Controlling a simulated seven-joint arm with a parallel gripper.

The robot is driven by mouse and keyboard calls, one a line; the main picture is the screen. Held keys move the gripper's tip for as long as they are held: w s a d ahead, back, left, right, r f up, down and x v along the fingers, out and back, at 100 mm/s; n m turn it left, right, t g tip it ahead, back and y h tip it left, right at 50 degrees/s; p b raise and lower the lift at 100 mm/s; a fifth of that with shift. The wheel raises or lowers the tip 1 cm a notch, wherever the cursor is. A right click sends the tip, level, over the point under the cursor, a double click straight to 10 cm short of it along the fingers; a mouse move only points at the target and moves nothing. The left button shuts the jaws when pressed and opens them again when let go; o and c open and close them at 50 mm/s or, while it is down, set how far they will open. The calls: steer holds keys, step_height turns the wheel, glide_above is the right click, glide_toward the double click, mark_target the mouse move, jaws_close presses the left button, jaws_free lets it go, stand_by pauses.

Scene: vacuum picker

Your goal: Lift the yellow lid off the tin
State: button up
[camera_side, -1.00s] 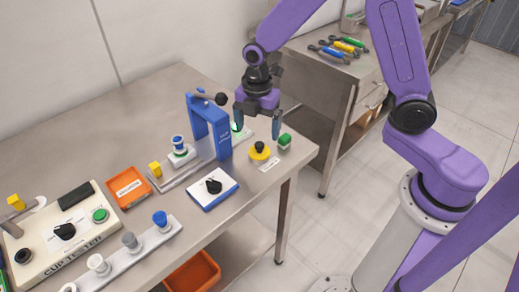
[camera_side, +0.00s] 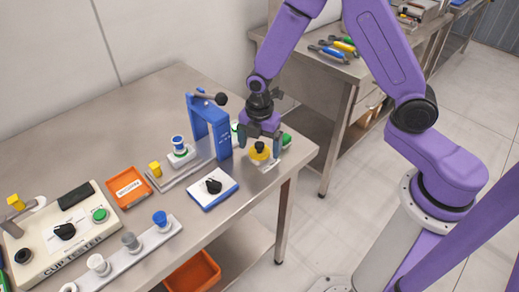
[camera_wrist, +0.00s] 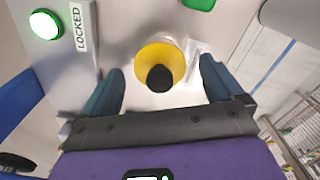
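The yellow lid (camera_side: 259,154) with a black knob sits near the right end of the steel table; the tin beneath it is hidden by the lid. In the wrist view the lid (camera_wrist: 173,62) lies between the two fingers, its black knob (camera_wrist: 160,78) towards me. My gripper (camera_side: 259,145) is open above and around the lid, fingers pointing down. In the wrist view my gripper (camera_wrist: 160,85) shows a gap on both sides of the lid, and neither finger visibly touches it.
A blue press frame (camera_side: 209,128) stands close to the left of my gripper. A green block (camera_side: 286,140) is just right. In the wrist view a plate marked LOCKED (camera_wrist: 78,28) with a lit green button (camera_wrist: 44,24) lies left.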

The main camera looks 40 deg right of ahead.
steer(key=c, duration=1.1)
